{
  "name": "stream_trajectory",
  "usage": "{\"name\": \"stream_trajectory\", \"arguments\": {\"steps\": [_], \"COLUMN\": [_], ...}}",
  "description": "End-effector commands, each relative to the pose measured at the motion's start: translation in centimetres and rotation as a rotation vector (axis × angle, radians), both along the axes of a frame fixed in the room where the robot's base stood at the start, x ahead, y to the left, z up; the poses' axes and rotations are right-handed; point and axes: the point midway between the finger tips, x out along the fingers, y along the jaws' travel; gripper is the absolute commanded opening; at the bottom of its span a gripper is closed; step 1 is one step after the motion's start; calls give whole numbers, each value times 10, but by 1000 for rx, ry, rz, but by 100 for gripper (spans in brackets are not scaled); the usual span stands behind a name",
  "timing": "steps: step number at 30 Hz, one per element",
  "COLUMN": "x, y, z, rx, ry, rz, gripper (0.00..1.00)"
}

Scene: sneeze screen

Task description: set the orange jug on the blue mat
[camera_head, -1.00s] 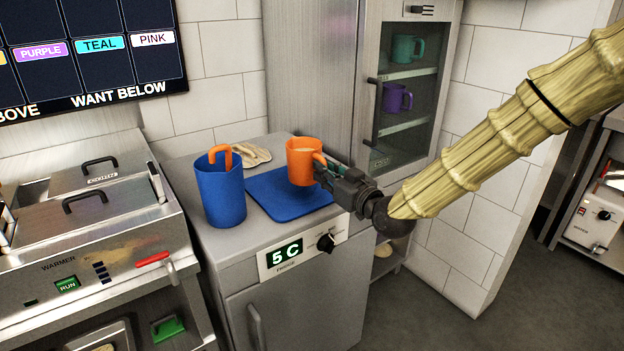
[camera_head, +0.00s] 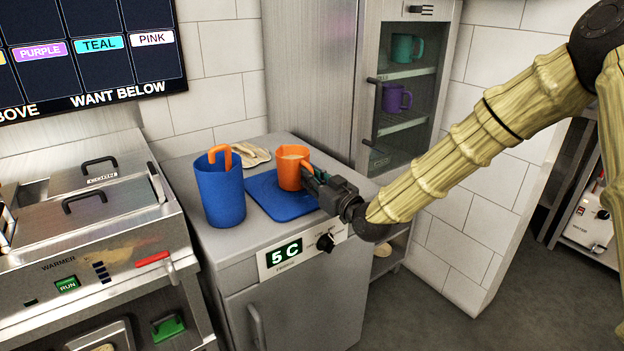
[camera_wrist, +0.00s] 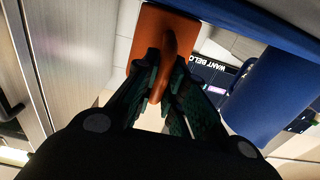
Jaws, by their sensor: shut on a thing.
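The orange jug (camera_head: 290,170) is upright with pale contents, over the right part of the blue mat (camera_head: 268,192) on the fridge top. Its base looks close to the mat; I cannot tell whether it touches. My gripper (camera_head: 318,180) is shut on the jug's handle from the right. In the wrist view the orange jug (camera_wrist: 157,35) is ahead, with its handle between my gripper's fingers (camera_wrist: 163,85). The blue mat's left and front parts show bare.
A tall blue container (camera_head: 220,190) with an orange handle inside stands left of the mat. Pale folded things (camera_head: 250,155) lie behind the mat. A glass-doored cabinet (camera_head: 408,120) with teal and purple mugs stands at the back right. A warmer (camera_head: 100,250) is at left.

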Motion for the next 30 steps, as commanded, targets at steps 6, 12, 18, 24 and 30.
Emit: {"name": "stream_trajectory", "arguments": {"steps": [6,12,18,24,30], "x": [0,0,0,-5,-30], "y": [0,0,0,-4,-22], "z": [-2,-3,-3,0,0], "rx": [0,0,0,-1,0], "ry": [-2,0,0,1,1], "rz": [0,0,0,0,0], "gripper": [0,34,34,34,34]}}
